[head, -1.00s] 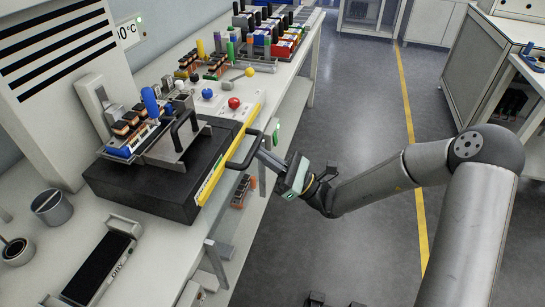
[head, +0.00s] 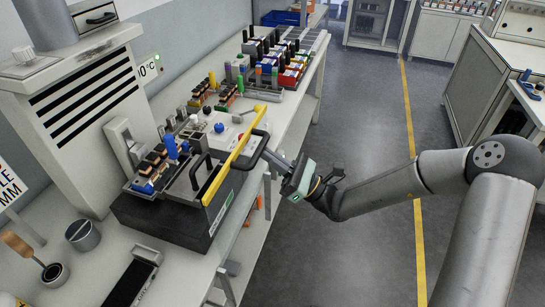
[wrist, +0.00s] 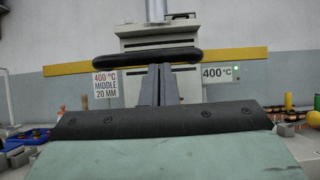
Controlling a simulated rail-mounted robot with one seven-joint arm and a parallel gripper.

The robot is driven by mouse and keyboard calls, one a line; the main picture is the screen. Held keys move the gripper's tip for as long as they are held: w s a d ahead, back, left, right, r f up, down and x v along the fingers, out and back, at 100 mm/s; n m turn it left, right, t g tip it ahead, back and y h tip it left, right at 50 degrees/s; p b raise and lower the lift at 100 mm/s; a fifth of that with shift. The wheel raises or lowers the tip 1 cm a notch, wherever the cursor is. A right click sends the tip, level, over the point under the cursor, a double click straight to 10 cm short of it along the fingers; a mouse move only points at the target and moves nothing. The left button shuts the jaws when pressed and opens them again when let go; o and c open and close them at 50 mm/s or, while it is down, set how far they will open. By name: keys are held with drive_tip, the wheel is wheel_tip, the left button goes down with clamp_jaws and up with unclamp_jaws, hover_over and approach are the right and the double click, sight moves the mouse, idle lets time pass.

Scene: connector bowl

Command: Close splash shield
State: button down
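The splash shield (head: 230,160) is a panel with a yellow edge bar and a black loop handle (head: 258,148). It stands tilted up along the front of a black base unit (head: 165,222) on the bench. In the wrist view the handle (wrist: 150,57) lies across the picture, with the yellow bar (wrist: 75,69) behind it. My gripper (head: 272,156) reaches the handle from the aisle side. In the wrist view its two grey fingers (wrist: 157,82) are close together at the middle of the handle and look shut on it. The exact contact is partly hidden.
Behind the shield are a connector rack (head: 158,165), a second black handle (head: 200,172) and a blue knob (head: 219,127). A white heater cabinet (head: 85,110) stands at the back. The aisle floor (head: 350,250) is clear.

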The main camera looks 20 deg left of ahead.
drive_tip(key=shift+a+r, duration=0.15)
drive_tip(key=shift+r, duration=0.25)
drive_tip(key=d+f+b, duration=0.4)
drive_tip(key=d+f, duration=0.5)
drive_tip(key=f, duration=0.1)
drive_tip(key=shift+d, duration=0.25)
drive_tip(key=s+d+f+n+g+h, duration=0.1)
drive_tip(key=s+f+n+g+h, duration=0.1)
drive_tip(key=s+n+g+h, duration=0.35)
drive_tip(key=s+d+f+n+g+h, duration=0.1)
drive_tip(key=s+d+n+g+h, duration=0.15)
drive_tip(key=s+n+h, duration=0.5)
drive_tip(key=s+d+r+n+t+h, duration=0.1)
drive_tip(key=s+d+n+t+h, duration=0.2)
drive_tip(key=d, duration=0.5)
drive_tip(key=s+d+r+n+t+h, duration=0.2)
drive_tip(key=d+t+h, duration=0.3)
drive_tip(key=d+h, duration=0.3)
drive_tip(key=shift+s+d+n, duration=0.4)
drive_tip(key=shift+d, duration=0.05)
